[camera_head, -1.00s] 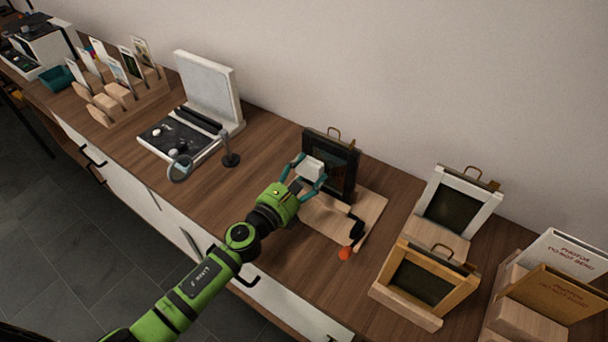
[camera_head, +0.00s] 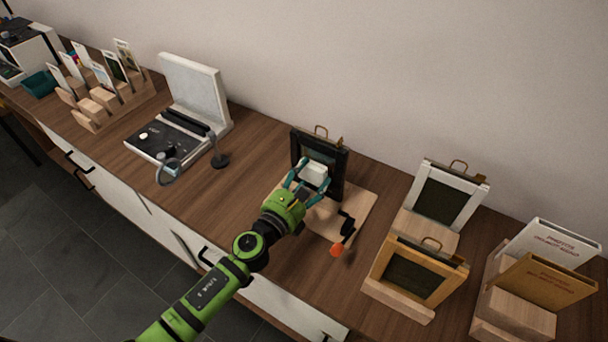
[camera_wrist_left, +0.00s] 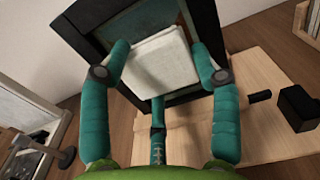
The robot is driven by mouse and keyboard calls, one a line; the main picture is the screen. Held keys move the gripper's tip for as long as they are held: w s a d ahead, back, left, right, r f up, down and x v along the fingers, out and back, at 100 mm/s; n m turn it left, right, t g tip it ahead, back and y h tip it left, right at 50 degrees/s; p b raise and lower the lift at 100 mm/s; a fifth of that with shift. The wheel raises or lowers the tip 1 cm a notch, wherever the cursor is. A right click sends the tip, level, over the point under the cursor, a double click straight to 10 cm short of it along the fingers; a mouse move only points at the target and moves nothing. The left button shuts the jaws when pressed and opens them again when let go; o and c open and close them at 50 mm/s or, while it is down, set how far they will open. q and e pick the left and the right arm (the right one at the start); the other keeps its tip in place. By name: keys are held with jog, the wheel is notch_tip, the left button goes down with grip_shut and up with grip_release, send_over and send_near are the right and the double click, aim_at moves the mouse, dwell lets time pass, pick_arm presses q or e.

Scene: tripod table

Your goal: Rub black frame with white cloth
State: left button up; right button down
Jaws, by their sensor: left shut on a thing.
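The black frame (camera_head: 337,172) stands upright on a light wooden base (camera_head: 352,208) near the wall. The white cloth (camera_head: 314,173) is a folded pad held in front of the frame's panel. My left gripper (camera_head: 310,182) is shut on the cloth, its teal fingers on either side of it. In the left wrist view the cloth (camera_wrist_left: 158,62) covers part of the panel of the black frame (camera_wrist_left: 208,28); I cannot tell whether it touches. My right gripper is not in view.
A white frame (camera_head: 461,212) and a wooden frame (camera_head: 437,280) stand to the right. A magnifier stand (camera_head: 220,160) and an open white device (camera_head: 196,90) are to the left.

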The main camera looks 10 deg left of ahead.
aim_at(330, 174)
pick_arm(q)
jog(key=shift+s+d, duration=0.25)
jog(key=shift+d, duration=0.55)
jog(key=shift+s+d, duration=0.25)
jog(key=shift+d, duration=0.55)
jog(key=shift+w+a, duration=0.35)
jog(key=shift+a, duration=0.55)
jog(key=shift+w+a, duration=0.3)
jog(key=shift+a, duration=0.55)
jog(key=shift+w+a+r, duration=0.2)
jog(key=shift+w+a, duration=0.1)
jog(key=shift+a, duration=0.35)
jog(key=shift+s+d, duration=0.3)
jog(key=shift+d, duration=0.5)
jog(key=shift+s+d, duration=0.35)
jog(key=shift+d, duration=0.5)
jog(key=shift+s+d, duration=0.3)
jog(key=shift+d, duration=0.5)
jog(key=shift+a, duration=0.15)
